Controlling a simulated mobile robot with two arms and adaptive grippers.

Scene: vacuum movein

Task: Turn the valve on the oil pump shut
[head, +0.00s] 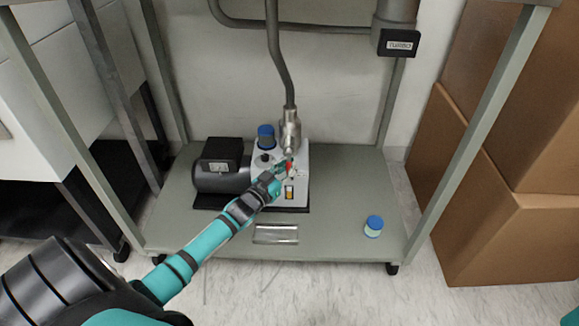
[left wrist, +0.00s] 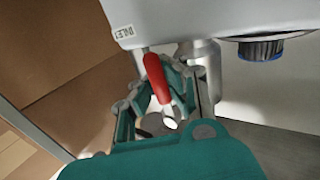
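The oil pump (head: 299,158) is a light grey block with a dark motor, standing on the lower shelf of the grey cart. Its red valve handle (head: 289,167) is on the front upper side, below the metal fitting (head: 290,131) of the hose. In the left wrist view the red handle (left wrist: 157,78) lies between the teal fingers of my left gripper (left wrist: 158,90), which are close in on both sides and look shut on it. In the head view the left gripper (head: 281,172) is at the handle and partly covers it.
A jar with a blue lid (head: 373,226) stands on the shelf (head: 340,200) at the right. A clear tray-like piece (head: 276,234) is at the shelf's front. Cardboard boxes (head: 500,215) stand at the right. Cart legs (head: 480,125) rise on both sides.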

